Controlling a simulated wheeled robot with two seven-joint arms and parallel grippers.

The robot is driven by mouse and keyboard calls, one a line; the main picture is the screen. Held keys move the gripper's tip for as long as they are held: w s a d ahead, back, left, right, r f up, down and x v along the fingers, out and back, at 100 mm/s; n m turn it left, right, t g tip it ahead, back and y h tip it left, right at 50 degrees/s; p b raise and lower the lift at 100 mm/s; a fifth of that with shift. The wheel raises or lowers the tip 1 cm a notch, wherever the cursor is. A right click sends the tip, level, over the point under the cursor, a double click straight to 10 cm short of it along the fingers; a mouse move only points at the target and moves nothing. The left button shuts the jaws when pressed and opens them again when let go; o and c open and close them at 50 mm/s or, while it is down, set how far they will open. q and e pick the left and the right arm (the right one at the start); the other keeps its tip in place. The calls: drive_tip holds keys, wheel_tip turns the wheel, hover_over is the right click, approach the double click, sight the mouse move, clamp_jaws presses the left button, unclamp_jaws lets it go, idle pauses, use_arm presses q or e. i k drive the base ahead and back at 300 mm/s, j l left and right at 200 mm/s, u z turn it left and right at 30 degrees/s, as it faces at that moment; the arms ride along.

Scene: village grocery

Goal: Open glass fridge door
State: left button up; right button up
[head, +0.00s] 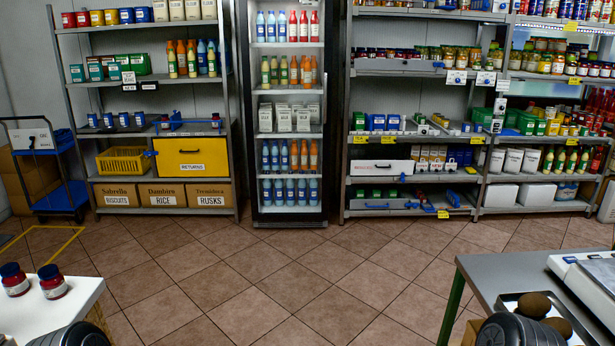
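The glass fridge (330,120) stands upright against the back wall, in the middle of the head view, between two shelf units. It has a dark frame and a lit inside. Its glass door (290,150) appears shut, flush with the frame; I cannot make out a handle clearly. Through the glass, several shelves hold blue, red, green and orange bottles and white cartons. Neither of my grippers shows. Dark rounded parts at the bottom left and bottom right edges look like my own arms. The fridge is across the floor from me.
The tiled floor (265,270) before the fridge is clear. A white table (75,300) with red jars stands front left, a grey counter (490,275) with a scale front right. A blue cart (62,197) stands far left. Stocked shelves flank the fridge.

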sight(243, 6)
drive_tip(key=i, duration=2.6)
drive_tip(key=i+l+z, duration=0.15)
drive_tip(key=i+z, duration=0.15)
drive_tip(key=i, duration=0.35)
drive_tip(key=i+z, duration=0.35)
drive_tip(key=i, duration=0.25)
drive_tip(key=i+j+z, duration=0.3)
drive_tip(key=i, duration=0.3)
drive_tip(key=i+l+u, duration=0.1)
drive_tip(key=i, duration=0.35)
drive_tip(key=i+l, duration=0.3)
drive_tip(key=i, duration=0.15)
drive_tip(key=i+l+u, duration=0.15)
drive_tip(key=i, duration=0.3)
